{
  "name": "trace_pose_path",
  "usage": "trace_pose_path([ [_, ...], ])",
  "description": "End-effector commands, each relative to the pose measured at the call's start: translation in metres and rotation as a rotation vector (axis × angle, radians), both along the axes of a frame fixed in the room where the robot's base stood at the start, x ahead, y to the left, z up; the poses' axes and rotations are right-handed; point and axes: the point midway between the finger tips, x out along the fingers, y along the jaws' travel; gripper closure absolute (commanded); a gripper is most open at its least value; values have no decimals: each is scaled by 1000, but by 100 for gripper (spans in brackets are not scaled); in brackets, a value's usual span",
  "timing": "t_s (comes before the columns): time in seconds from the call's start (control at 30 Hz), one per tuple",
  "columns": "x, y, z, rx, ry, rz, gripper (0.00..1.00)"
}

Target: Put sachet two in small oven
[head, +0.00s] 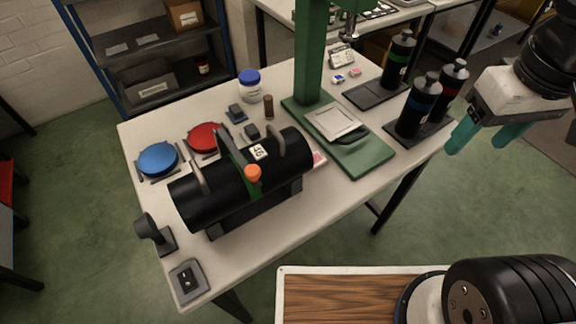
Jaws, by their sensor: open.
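My gripper (479,146) hangs at the upper right with its teal fingers apart and nothing between them. It is beside the right edge of the table, near the black bottles. Two small packet-like items, one with blue (338,79) and one with red (355,72), lie at the back of the table; I cannot read a number on either, so I cannot tell which is sachet two. A pink-and-white flat piece (319,159) shows partly behind the black cylinder. I cannot pick out a small oven for sure. The black horizontal cylinder (215,191) has two handles and an orange knob.
The white table (280,247) holds a green press stand (365,157), several black bottles (418,105), a blue-lidded jar (249,86), a blue disc (158,158) and a red disc (205,137). A switch box (187,281) is at the front left corner. Dark shelves (150,50) stand behind.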

Motion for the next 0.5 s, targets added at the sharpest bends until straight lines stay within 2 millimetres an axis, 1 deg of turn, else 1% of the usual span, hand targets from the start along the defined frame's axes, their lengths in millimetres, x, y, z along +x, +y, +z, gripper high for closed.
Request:
trace_pose_path([
  [0.03,13,6,-4,-8,16,96,36],
  [0.17,56,29,-21,-32,36,438,36],
  [0.2,70,38,-28,-40,41,553,36],
  [0.27,89,53,-40,-51,48,728,36],
  [0.3,102,63,-49,-58,51,843,36],
  [0.37,119,81,-65,-67,56,1016,36],
  [0.4,129,92,-77,-73,61,1131,36],
  [0.47,143,110,-95,-81,65,1297,36],
  [0.5,151,122,-107,-84,69,1403,36],
])
